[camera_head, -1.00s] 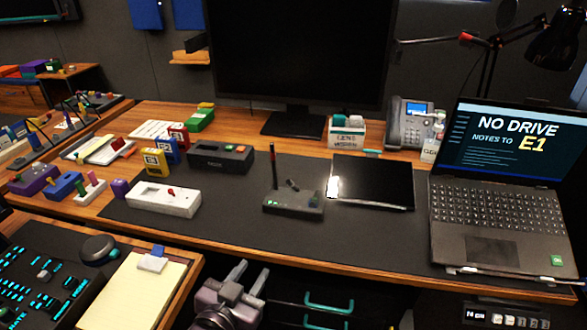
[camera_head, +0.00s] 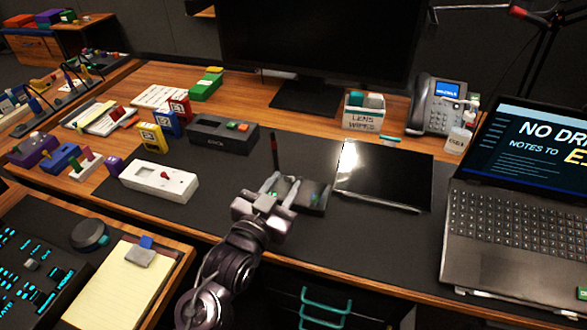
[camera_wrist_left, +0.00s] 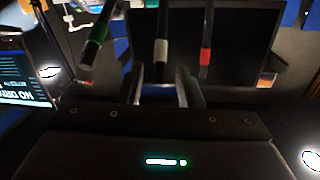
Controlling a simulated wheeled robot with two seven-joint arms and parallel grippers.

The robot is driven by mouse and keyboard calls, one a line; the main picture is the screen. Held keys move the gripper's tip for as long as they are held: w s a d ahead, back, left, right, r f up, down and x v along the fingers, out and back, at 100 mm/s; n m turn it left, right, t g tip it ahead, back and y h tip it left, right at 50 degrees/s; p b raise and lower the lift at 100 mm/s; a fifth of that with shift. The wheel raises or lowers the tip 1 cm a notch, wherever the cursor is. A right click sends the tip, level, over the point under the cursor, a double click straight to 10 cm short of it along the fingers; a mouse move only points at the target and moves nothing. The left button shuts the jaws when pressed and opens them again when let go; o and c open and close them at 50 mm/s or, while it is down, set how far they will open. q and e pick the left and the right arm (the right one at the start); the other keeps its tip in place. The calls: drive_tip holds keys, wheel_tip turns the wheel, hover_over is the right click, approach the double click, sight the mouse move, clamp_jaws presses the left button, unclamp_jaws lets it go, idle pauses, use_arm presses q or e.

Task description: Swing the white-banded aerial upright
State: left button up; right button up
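The small dark box (camera_head: 314,203) with green lights lies on the desk mat. An upright dark aerial with a red band (camera_head: 274,148) stands at its left end. In the left wrist view the white-banded aerial (camera_wrist_left: 162,50) shows between the fingers of my left gripper (camera_wrist_left: 162,88), with gaps on both sides. A green-banded aerial (camera_wrist_left: 97,38) slants to its left and the red-banded aerial (camera_wrist_left: 205,57) is to its right. My left gripper (camera_head: 281,187) is open over the box and hides part of it. The white band cannot be made out in the head view. My right gripper is not in view.
A black tablet (camera_head: 385,177) lies right of the box, and the laptop (camera_head: 515,225) is farther right. A white switch box (camera_head: 158,182) and a dark box (camera_head: 223,138) are to the left. The monitor (camera_head: 320,45) stands behind. The mat in front is partly bare.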

sight(294, 179)
use_arm(q)
drive_tip(key=shift+x, duration=2.15)
clamp_jaws()
